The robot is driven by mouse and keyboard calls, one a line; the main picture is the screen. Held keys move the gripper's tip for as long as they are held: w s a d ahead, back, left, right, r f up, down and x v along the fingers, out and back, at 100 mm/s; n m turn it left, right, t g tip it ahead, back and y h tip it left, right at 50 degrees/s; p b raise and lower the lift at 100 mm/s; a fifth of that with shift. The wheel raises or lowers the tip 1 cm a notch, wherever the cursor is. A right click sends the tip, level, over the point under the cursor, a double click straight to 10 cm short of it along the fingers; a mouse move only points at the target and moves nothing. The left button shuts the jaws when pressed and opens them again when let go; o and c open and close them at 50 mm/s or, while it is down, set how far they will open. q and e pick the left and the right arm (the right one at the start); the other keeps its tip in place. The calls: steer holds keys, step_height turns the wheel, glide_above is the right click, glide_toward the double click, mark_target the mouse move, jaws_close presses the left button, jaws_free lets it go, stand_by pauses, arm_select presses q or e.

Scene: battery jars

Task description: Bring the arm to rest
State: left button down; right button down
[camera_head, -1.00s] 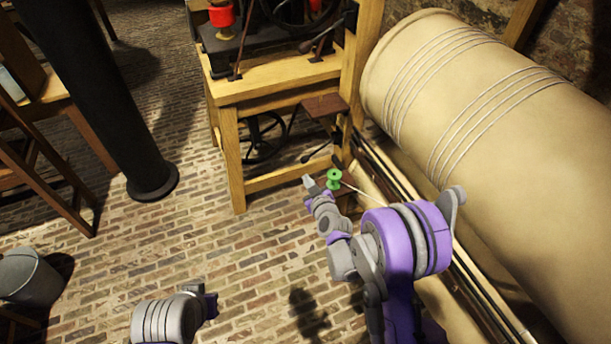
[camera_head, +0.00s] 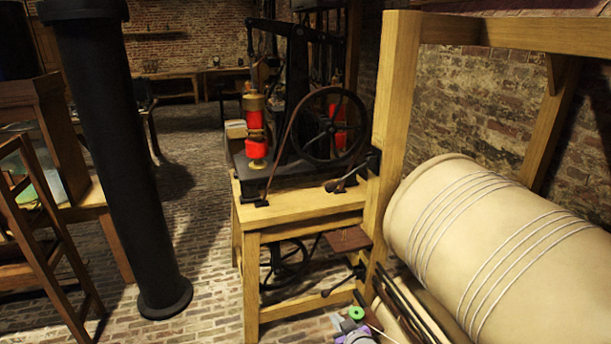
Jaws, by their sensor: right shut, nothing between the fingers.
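Only the tip end of my right arm shows, at the bottom edge of the head view. My right gripper (camera_head: 338,321) is shut and empty, low in front of the wooden machine stand. The rest of that arm is below the picture. My left gripper is out of view.
A green spool-like piece (camera_head: 356,313) shows just right of my right gripper. The wooden stand (camera_head: 300,207) carries a black engine with a flywheel (camera_head: 329,126) and red parts. A big cream drum (camera_head: 500,245) lies at the right. A black column (camera_head: 120,150) stands left; brick floor (camera_head: 205,270) is clear between.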

steer(key=s+d+r+m+g+h, duration=0.1)
steer(key=s+d+g, duration=0.1)
steer(key=s, duration=0.8)
steer(key=s+d+r+m+g+h, duration=0.1)
steer(key=s+d, duration=0.3)
steer(key=s, duration=0.6)
steer(key=s+d+r+m+g+h+p, duration=0.1)
steer(key=s+d+m+g, duration=0.2)
steer(key=s, duration=0.6)
steer(key=shift+s+r, duration=0.4)
steer(key=shift+d, duration=0.1)
